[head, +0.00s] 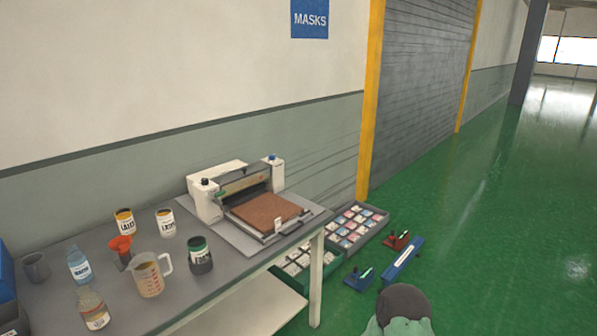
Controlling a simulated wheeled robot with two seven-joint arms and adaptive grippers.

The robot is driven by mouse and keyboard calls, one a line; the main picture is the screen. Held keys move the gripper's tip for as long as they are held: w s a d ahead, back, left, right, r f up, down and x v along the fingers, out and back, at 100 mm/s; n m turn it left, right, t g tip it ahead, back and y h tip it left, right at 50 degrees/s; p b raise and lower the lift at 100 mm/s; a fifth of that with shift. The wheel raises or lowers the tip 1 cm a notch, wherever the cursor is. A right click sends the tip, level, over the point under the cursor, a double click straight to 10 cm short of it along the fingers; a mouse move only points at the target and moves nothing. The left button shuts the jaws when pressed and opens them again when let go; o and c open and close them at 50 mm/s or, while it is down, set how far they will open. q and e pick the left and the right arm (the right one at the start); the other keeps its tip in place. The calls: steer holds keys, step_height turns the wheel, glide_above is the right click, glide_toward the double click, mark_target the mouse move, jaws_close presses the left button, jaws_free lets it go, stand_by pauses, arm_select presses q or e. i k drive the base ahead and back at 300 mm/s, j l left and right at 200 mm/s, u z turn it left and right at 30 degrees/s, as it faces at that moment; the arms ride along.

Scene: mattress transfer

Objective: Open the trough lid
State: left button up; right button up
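A white and grey machine (205,197) stands at the back right of the grey workbench. A dark bar or cover (245,180) spans between its two white end blocks, with a small green part near its left end. I cannot tell which part is the trough lid, or whether it is open or shut. A flat reddish-brown sheet (265,211) lies on the machine's bed in front of the bar. Neither of my grippers is in view.
Bottles, jars, a measuring jug (149,279) and a red funnel (121,246) stand on the workbench (205,296) left of the machine. Divided trays (345,227) and small red and blue tools lie on the green floor to the right. Open floor extends beyond.

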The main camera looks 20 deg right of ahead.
mark_target(226, 178)
steer(key=z, duration=0.1)
steer(key=i+l+u, duration=0.1)
steer(key=u, duration=0.85)
steer(key=i+l+u, duration=0.15)
steer(key=l+u, duration=0.25)
steer(key=l, duration=0.35)
steer(key=l+u, duration=0.4)
steer(key=l, duration=0.35)
steer(key=l+u, duration=0.4)
steer(key=l, duration=0.4)
